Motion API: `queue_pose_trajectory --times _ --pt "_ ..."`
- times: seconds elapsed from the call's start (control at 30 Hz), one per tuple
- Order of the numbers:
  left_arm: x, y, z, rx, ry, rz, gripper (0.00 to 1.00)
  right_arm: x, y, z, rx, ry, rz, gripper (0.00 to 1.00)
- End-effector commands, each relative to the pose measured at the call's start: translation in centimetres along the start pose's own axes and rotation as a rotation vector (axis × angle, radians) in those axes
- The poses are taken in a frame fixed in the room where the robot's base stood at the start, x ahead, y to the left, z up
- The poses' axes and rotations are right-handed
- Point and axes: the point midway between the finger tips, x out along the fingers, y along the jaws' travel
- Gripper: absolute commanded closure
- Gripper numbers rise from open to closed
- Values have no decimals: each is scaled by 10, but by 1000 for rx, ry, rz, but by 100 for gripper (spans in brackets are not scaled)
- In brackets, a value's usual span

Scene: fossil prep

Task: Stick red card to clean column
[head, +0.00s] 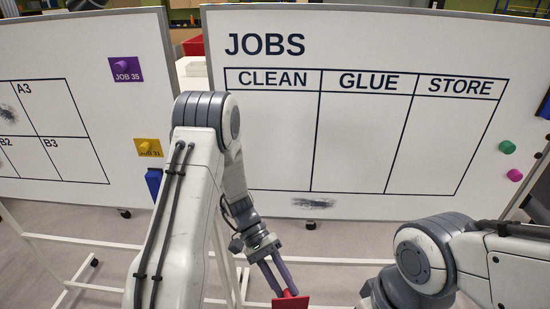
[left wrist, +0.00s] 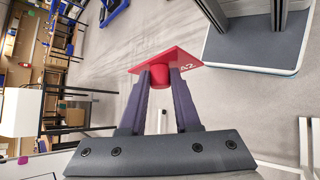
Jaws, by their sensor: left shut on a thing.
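The red card (head: 291,302) is at the bottom of the head view, below the JOBS board. My left arm hides part of the board's left side. My right gripper is out of view.
Another whiteboard (head: 70,60) at left has a grid, a purple card (head: 126,70) and a yellow card (head: 148,148). GLUE (head: 360,150) and STORE (head: 440,150) columns are empty. Green (head: 507,147) and pink (head: 515,175) magnets are at the JOBS board's right. A dark smudge lies below the table.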

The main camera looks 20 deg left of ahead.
Motion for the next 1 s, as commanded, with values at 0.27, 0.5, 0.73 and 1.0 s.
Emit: queue_pose_trajectory --times 0.27,0.5,0.73,1.0 --pt "-22 -37 49 522 -606 -524 100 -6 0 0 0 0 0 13" --pt "-98 -51 43 967 -1122 -969 100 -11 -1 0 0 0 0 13" --pt "-192 -3 7 1380 -1595 -1392 100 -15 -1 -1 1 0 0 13" --pt "-257 96 -27 1703 -1972 -1724 100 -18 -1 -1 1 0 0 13"
